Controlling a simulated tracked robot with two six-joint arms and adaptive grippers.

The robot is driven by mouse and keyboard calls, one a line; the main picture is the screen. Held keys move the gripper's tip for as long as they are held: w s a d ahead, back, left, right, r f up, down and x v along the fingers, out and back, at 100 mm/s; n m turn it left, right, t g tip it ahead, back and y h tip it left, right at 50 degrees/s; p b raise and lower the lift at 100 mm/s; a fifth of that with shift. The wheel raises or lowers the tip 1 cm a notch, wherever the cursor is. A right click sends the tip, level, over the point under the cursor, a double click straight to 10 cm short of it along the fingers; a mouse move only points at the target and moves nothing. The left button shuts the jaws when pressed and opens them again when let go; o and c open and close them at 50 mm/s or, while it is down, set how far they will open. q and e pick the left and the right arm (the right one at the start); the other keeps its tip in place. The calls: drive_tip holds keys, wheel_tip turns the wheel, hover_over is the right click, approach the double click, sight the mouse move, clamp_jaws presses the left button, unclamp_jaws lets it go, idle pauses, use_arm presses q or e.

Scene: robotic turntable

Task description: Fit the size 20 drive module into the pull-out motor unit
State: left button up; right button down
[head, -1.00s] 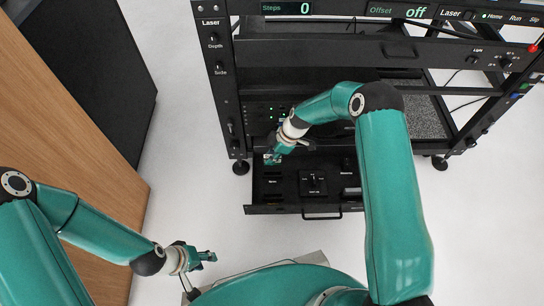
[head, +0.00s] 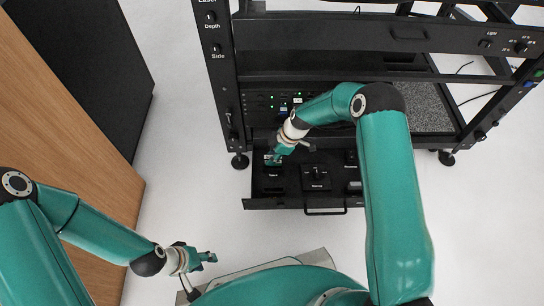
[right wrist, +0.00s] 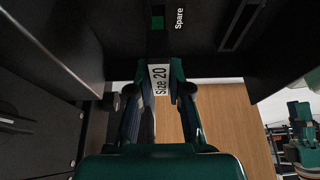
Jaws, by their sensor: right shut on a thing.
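The size 20 drive module (right wrist: 160,78) shows its white "Size 20" label between the fingers in the right wrist view. My right gripper (right wrist: 160,95) is shut on it. In the head view my right gripper (head: 275,156) points down at the left part of the pulled-out black drawer (head: 255,203) of the motor unit. Whether the module touches the drawer or sits in a slot, I cannot tell. My left gripper (head: 207,257) hangs empty over the floor at lower left; its finger opening is unclear.
The black rack (head: 222,80) stands behind and above the drawer, with shelves and posts around my right arm. Black blocks (head: 316,172) sit in the drawer's middle. A "Spare" label (right wrist: 180,18) shows in the right wrist view. A wood panel (head: 60,120) stands at left.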

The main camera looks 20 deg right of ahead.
drive_tip(key=shift+b, duration=0.95)
idle(1.7)
drive_tip(key=shift+f+b, duration=1.5)
drive_tip(key=shift+b, duration=0.15)
drive_tip(key=c, duration=1)
unclamp_jaws()
drive_tip(key=shift+r, duration=0.1)
drive_tip(key=v, duration=1.1)
drive_tip(key=shift+s+d+r, duration=0.1)
drive_tip(key=shift+d+r, duration=0.1)
drive_tip(key=shift+r, duration=0.15)
drive_tip(key=shift+s, duration=0.1)
